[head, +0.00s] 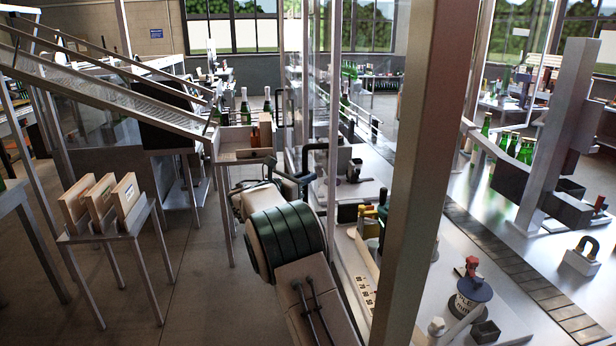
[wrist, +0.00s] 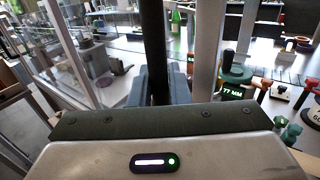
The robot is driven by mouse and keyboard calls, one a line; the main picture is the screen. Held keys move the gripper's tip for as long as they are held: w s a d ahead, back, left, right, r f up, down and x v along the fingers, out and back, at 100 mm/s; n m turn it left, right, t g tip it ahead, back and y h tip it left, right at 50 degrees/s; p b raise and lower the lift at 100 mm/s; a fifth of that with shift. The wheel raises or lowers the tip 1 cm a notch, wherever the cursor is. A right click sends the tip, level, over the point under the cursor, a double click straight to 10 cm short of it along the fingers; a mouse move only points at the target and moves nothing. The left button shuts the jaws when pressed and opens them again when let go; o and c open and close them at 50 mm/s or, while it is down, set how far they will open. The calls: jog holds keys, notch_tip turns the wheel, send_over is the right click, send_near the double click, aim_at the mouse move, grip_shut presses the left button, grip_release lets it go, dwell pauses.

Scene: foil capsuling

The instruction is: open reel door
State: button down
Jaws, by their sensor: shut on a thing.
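The reel door appears as a clear panel in a metal frame (wrist: 70,60) at the left of the wrist view. A black upright bar (wrist: 154,35), apparently the door's handle, runs down between the blue-grey fingers of my gripper (wrist: 160,84). My gripper is shut on this bar. In the head view a black looped handle (head: 305,160) shows beside the glass, with my gripper at it, partly hidden by my arm. I cannot tell clearly how far the door stands open.
A thick metal post (head: 418,150) blocks part of the head view. Behind it is a bench with a dark conveyor strip (head: 520,270) and green bottles (head: 505,143). A small table with wooden boxes (head: 103,200) stands left. The floor between (head: 200,285) is clear.

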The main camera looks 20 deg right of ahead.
jog(key=w+p, duration=0.3)
jog(key=w, duration=0.4)
jog(key=shift+w+d+p, duration=0.2)
jog(key=shift+w+p, duration=0.1)
jog(key=shift+w, duration=0.05)
jog(key=c, duration=1.4)
grip_release()
jog(key=shift+a, duration=0.1)
jog(key=shift+c, duration=0.2)
jog(key=b+v, duration=0.5)
jog(key=v, duration=0.8)
jog(key=shift+s+a, duration=0.25)
jog(key=shift+a, duration=0.05)
jog(key=shift+r, duration=0.1)
